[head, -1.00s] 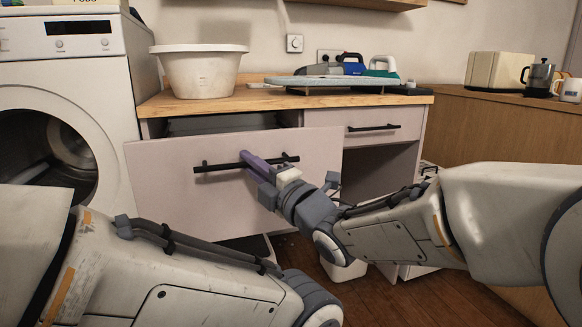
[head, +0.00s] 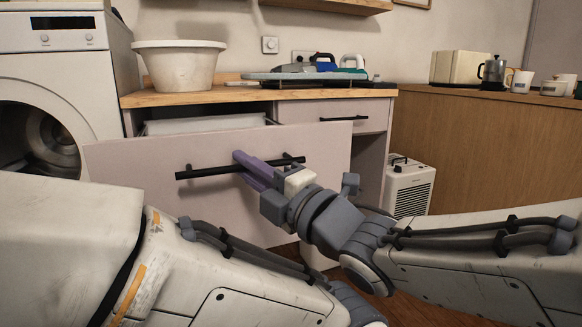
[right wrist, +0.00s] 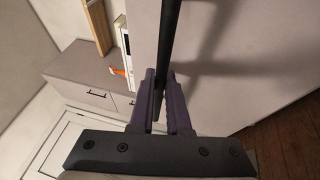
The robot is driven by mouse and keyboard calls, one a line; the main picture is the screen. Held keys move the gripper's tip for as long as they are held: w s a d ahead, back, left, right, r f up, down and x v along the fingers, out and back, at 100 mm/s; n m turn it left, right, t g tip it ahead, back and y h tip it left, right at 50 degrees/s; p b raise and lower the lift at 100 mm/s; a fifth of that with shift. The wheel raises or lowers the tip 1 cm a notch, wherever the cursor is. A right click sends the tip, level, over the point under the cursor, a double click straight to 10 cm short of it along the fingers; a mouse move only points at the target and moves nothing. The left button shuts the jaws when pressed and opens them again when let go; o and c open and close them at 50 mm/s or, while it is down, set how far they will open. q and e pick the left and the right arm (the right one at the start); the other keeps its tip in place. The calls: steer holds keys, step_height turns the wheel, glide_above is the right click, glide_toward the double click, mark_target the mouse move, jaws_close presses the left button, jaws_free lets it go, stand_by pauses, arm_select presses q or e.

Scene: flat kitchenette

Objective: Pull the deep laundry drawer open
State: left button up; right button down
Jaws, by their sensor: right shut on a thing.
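The deep laundry drawer (head: 135,175) has a broad pale front and a black bar handle (head: 208,172). The drawer stands partly out from under the wooden worktop, and a strip of its inside shows behind the front. My right gripper (head: 250,166) is shut on the bar handle, right of its middle. In the right wrist view, the purple fingers (right wrist: 164,98) lie on both sides of the black bar (right wrist: 168,45). My left arm crosses the lower left of the head view, but its gripper is out of frame.
A washing machine (head: 65,62) with a round opening stands at the left. A white basin (head: 180,68) and an ironing board with irons stand on the worktop (head: 240,94). A smaller closed drawer (head: 335,117) is at the right, with a white appliance (head: 409,187) beyond it.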

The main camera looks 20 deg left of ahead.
steer(key=shift+s+a, duration=0.1)
steer(key=shift+s, duration=0.05)
steer(key=c, duration=0.9)
jaws_free()
steer(key=b+v, duration=0.2)
steer(key=v, duration=0.8)
steer(key=shift+d+f+b, duration=0.15)
steer(key=shift+d+b, duration=0.1)
steer(key=shift+b, duration=0.1)
